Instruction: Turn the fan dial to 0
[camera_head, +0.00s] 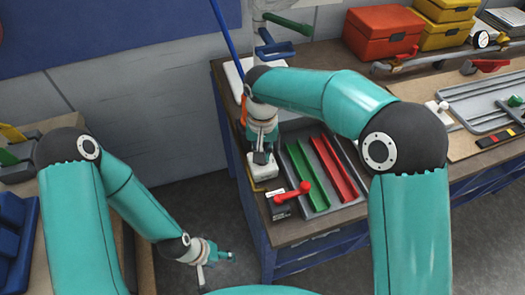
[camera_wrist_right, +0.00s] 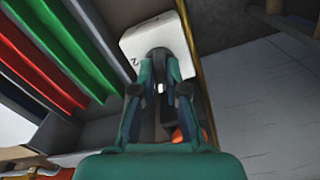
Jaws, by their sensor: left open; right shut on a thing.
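The fan dial's white box (camera_head: 263,173) sits at the near left corner of the right-hand workbench. It also shows in the right wrist view (camera_wrist_right: 145,42), with a "2" printed on its left part. My right gripper (camera_head: 261,157) points down at this box and is shut on the dark dial (camera_wrist_right: 157,58) between its fingertips. The dial is mostly hidden by the fingers, and I cannot tell which number it points to. My left gripper (camera_head: 218,256) is open and empty, low over the floor between the benches.
A grey tray with green (camera_head: 306,183) and red (camera_head: 335,168) channels lies right of the box. A red-handled lever (camera_head: 292,193) stands just in front. Red (camera_head: 382,32) and yellow (camera_head: 432,40) cases are at the back. The floor left of the bench is clear.

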